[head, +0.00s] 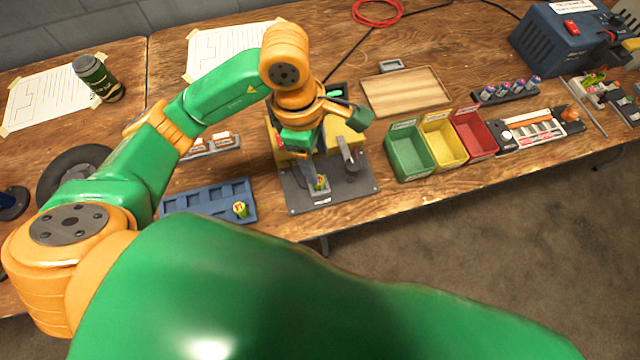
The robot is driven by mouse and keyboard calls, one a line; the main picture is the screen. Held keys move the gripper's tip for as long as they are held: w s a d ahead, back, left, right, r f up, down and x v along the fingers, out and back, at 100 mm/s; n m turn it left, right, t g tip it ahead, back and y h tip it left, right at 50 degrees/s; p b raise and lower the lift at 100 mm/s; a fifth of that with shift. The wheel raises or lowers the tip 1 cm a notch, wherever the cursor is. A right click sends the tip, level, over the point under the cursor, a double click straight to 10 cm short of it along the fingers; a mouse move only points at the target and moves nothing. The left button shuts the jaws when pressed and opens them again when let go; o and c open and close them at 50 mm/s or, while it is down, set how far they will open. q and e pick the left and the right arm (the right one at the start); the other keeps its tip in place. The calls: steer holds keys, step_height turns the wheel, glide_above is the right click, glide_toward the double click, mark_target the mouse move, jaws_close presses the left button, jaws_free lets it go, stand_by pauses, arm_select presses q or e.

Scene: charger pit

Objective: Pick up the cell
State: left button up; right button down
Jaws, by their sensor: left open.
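A yellow-green cell (321,183) stands in the grey charger fixture (350,187) on the bench. My left gripper (316,176) is open and points down at this cell, with a dark finger close beside it. I cannot tell whether the finger touches it, and the gripper's other finger is hard to make out. A second similar cell (240,209) sits at the right end of a blue slotted tray (190,208), left of the fixture. My right gripper is not in view.
Green (408,155), yellow (443,140) and red (475,135) bins stand right of the fixture. A wooden tray (405,92) lies behind. A rack of several cells (505,92) and a blue power unit (565,40) are farther right. A dark can (97,78) stands back left.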

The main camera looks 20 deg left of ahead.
mark_target(319, 184)
arm_select(q)
step_height(319, 184, down, 2)
steer(key=shift+w, duration=0.1)
step_height(319, 184, down, 6)
steer(key=shift+r+p, duration=0.2)
steer(key=shift+p, duration=0.5)
steer(key=shift+f, duration=0.15)
jaws_close()
